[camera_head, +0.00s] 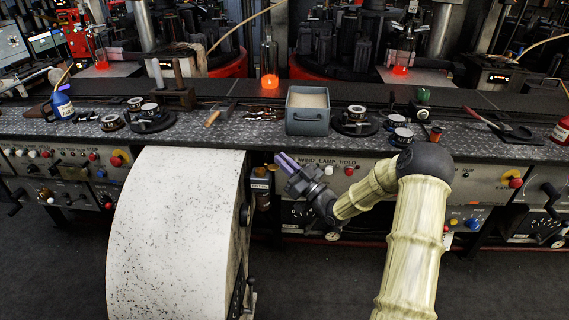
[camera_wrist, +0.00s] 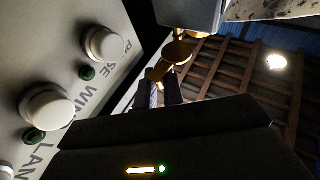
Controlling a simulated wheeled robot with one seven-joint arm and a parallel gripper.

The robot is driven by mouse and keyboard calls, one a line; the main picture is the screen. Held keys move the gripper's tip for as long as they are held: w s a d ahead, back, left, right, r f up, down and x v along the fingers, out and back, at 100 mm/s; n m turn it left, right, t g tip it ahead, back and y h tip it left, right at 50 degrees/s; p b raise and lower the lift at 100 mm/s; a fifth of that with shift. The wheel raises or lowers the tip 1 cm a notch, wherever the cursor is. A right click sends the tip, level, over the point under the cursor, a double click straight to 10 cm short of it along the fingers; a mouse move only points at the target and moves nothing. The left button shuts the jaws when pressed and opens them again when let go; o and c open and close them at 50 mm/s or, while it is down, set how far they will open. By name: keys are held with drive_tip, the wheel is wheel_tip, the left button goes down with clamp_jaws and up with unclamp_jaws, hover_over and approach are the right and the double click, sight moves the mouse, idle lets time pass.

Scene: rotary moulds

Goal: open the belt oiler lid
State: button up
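A small dark container with a pale label (camera_head: 261,186) hangs at the bench front, beside the big white drum. It looks like the belt oiler, but its label is too small to read. My gripper (camera_head: 283,160) is to its upper right, in front of the control panel, with purple fingertips. In the wrist view, my gripper's two dark fingers (camera_wrist: 158,92) stand a little apart with a narrow gap. Just beyond them are brass-coloured round parts (camera_wrist: 177,51), perhaps the oiler's lid. I cannot tell whether the fingers touch them, or whether the lid is open.
The speckled white drum (camera_head: 175,230) stands close on the left. The control panel (camera_head: 335,172) with knobs and lamps is right behind my gripper. Above it, a grey open bin (camera_head: 307,122) and several round gauges sit on the metal bench (camera_head: 235,133). The floor (camera_head: 310,275) ahead is clear.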

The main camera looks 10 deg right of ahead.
drive_tip(key=o, duration=0.3)
drive_tip(key=shift+o, duration=0.2)
drive_tip(key=shift+a+r+m+t+h, duration=0.1)
drive_tip(key=shift+m+t+h, duration=0.2)
drive_tip(key=shift+t+h, duration=0.1)
